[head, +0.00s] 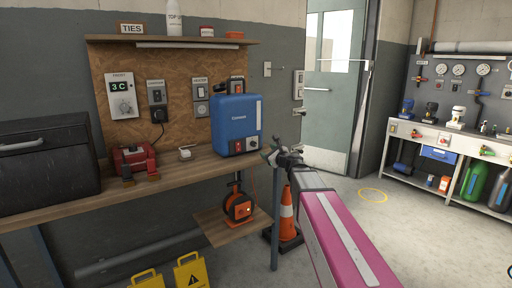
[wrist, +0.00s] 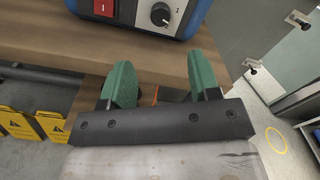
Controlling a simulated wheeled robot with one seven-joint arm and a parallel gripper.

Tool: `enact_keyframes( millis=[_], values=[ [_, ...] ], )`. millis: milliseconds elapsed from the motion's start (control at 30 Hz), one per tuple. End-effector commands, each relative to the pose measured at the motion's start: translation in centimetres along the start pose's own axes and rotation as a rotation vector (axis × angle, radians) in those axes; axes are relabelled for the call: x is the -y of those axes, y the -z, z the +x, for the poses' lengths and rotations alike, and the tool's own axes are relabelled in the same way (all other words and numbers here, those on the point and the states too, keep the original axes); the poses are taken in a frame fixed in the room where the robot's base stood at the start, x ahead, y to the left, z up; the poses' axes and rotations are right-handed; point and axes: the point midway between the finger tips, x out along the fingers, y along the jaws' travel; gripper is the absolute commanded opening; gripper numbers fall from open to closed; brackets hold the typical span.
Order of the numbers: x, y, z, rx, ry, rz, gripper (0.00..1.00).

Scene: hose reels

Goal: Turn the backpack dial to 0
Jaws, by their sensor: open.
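A red switch (wrist: 104,8) sits to the left of the dial. My gripper (wrist: 162,82) is open and empty, its green fingers spread below and in front of the dial, apart from it. In the head view my gripper (head: 272,154) is just right of the unit's lower corner.
The wooden bench (head: 185,172) has its front edge below the fingers. A red tool (head: 134,160) and a small white item (head: 186,152) lie left of the unit. An orange reel (head: 238,206) sits on the lower shelf. An orange cone (head: 287,215) stands beside the bench.

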Motion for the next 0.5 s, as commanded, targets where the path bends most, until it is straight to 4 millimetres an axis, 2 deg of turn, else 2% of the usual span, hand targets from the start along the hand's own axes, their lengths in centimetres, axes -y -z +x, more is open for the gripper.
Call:
enact_keyframes(
  millis=[267,500],
  values=[
    [0.2,0.0,2.0,0.002,0.004,0.008,0.56],
    [0.2,0.0,6.0,0.002,0.002,0.006,0.56]
  ],
)
